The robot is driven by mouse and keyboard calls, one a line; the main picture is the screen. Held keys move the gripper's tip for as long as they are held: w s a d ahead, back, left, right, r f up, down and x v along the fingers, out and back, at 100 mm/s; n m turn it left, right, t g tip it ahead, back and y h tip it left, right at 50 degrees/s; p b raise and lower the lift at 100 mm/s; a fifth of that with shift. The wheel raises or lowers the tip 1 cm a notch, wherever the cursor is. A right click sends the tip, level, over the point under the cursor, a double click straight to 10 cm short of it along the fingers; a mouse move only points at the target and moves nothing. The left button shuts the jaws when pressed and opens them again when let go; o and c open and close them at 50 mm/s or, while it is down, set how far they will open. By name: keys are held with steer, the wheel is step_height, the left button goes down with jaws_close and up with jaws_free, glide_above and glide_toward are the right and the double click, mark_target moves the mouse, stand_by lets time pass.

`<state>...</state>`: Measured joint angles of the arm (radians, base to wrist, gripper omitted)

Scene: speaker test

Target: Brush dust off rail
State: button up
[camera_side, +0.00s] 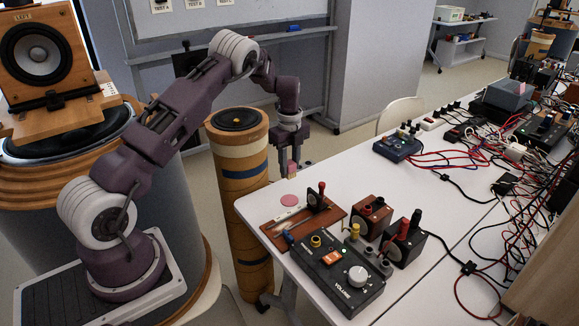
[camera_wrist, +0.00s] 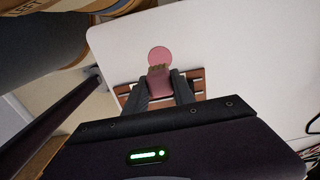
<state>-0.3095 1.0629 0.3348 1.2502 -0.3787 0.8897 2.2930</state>
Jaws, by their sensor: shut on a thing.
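My gripper (camera_side: 293,160) is above the near left corner of the white table. In the wrist view, my gripper (camera_wrist: 160,88) is shut on a small pink brush (camera_wrist: 158,80) with short tan bristles pointing away from the palm. A pink disc (camera_side: 289,200) lies flat on the table; it also shows just beyond the bristles in the wrist view (camera_wrist: 159,55). A brown board (camera_side: 328,216) with a pale, slim rail (camera_side: 289,217) lies beside the disc. In the wrist view the board (camera_wrist: 196,76) is partly hidden by my fingers and the brush. Dust is too small to tell.
A black control box (camera_side: 345,284) with a knob, a small red-brown box (camera_side: 371,217) and a black terminal box (camera_side: 404,241) stand close to the board. Cables (camera_side: 500,215) crowd the right. A tan column (camera_side: 241,180) stands by the table edge. The table's middle is clear.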

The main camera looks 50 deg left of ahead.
jaws_close()
steer(key=s+d+f, duration=0.1)
steer(key=s+d, duration=0.8)
steer(key=s, duration=0.3)
steer(key=shift+s+f, duration=0.2)
steer(key=shift+f, duration=3.55)
steer(key=shift+w+f, duration=0.4)
steer(key=shift+w, duration=0.6)
steer(key=shift+w+f, duration=0.1)
steer(key=shift+w, duration=0.65)
steer(key=shift+w+r, duration=0.15)
steer(key=shift+w, duration=1.85)
steer(key=shift+s, duration=3.8)
step_height(320, 180, up, 8)
